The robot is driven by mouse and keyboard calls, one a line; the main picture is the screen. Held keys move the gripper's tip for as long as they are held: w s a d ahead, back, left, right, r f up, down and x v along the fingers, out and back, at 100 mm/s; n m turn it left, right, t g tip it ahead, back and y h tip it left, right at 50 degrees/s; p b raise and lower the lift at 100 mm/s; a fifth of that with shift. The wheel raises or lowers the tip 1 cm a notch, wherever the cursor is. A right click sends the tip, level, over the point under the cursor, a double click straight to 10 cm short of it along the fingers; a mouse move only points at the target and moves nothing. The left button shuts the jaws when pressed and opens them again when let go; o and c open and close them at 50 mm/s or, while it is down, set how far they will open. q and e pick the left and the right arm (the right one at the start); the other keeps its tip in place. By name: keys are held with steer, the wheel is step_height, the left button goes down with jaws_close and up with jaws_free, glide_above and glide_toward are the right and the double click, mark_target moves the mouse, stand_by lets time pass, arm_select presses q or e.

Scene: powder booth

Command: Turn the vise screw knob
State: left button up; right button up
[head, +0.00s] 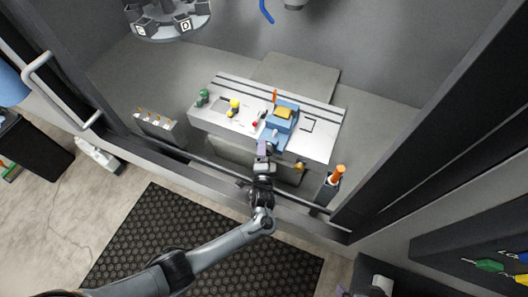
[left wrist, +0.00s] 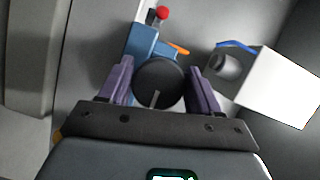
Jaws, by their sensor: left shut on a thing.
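The blue vise (head: 279,128) stands on the light slotted bench, with a yellow block (head: 284,113) at its top. My left gripper (head: 263,147) is at the vise's near side. In the left wrist view the round black screw knob (left wrist: 158,84), with a pale line on its face, sits between the purple fingers of this gripper (left wrist: 160,88). The fingers are shut on the knob from both sides. The blue vise body (left wrist: 145,47) shows behind it. Of my right gripper only a small purplish part shows at the bottom edge of the head view; its jaws cannot be made out.
The slotted bench (head: 226,121) also carries a green knob (head: 203,97), a yellow knob (head: 234,105) and a red ball (head: 255,124). An orange-handled tool (head: 338,173) stands at the right. A dark rail and booth frame (head: 385,130) border the opening.

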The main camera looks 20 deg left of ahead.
arm_select(q)
steer(key=m+t+b, duration=0.1)
steer(key=m, duration=0.3)
steer(key=shift+y, duration=0.3)
steer(key=shift+r+m+t+b, duration=0.15)
steer(key=shift+m+t, duration=0.3)
steer(key=shift+m, duration=0.45)
steer(key=shift+f+m+t+b, duration=0.15)
steer(key=shift+m+t, duration=0.3)
steer(key=shift+m, duration=0.45)
steer(key=shift+r, duration=0.15)
steer(key=o, duration=1)
steer(key=shift+c, duration=0.2)
steer(key=v, duration=0.7)
steer(key=shift+s, duration=0.3)
